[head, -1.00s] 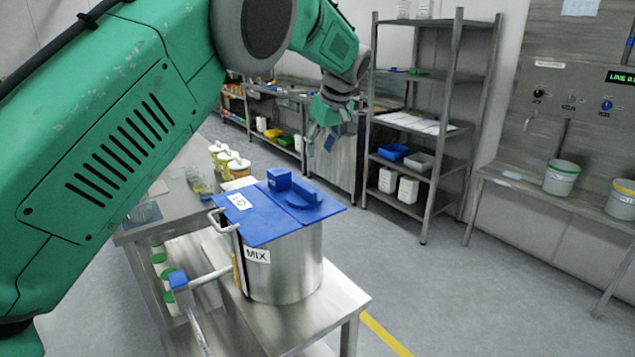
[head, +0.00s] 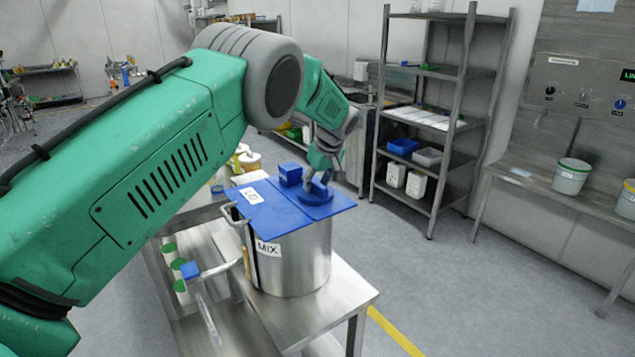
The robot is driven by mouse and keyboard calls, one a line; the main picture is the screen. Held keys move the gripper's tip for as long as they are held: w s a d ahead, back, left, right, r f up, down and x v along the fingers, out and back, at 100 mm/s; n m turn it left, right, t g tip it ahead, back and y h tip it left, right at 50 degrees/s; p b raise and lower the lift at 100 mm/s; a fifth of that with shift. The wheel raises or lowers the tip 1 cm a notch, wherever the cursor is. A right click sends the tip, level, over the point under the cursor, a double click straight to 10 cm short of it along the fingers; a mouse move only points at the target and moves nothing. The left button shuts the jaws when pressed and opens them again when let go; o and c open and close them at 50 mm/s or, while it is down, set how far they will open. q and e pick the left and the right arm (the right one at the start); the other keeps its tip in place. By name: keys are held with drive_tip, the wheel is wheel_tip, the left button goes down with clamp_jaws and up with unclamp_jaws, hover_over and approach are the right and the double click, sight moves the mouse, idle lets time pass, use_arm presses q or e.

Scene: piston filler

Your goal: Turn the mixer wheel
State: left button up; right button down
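The mixer is a steel pot (head: 296,262) labelled MIX, with a flat blue lid (head: 262,213) marked LID. On top of the lid are a blue block (head: 290,173) and a low round blue part (head: 318,197), which looks like the wheel. My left gripper (head: 318,186) reaches down over the lid, its fingers at the round blue part beside the block. The fingers are small and partly hidden, so I cannot tell whether they are open or touching it. My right gripper is out of view.
A steel shelf rack (head: 440,130) stands behind to the right. A side bench (head: 530,180) holds a bucket (head: 571,176). The floor between is clear.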

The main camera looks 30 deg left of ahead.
use_arm(q)
drive_tip(key=shift+a+f, duration=0.1)
drive_tip(key=shift+a, duration=0.1)
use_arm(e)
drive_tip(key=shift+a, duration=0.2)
use_arm(q)
drive_tip(key=shift+a, duration=0.15)
clamp_jaws()
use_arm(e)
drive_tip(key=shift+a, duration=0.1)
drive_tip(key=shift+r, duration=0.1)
use_arm(q)
drive_tip(key=shift+m, duration=0.3)
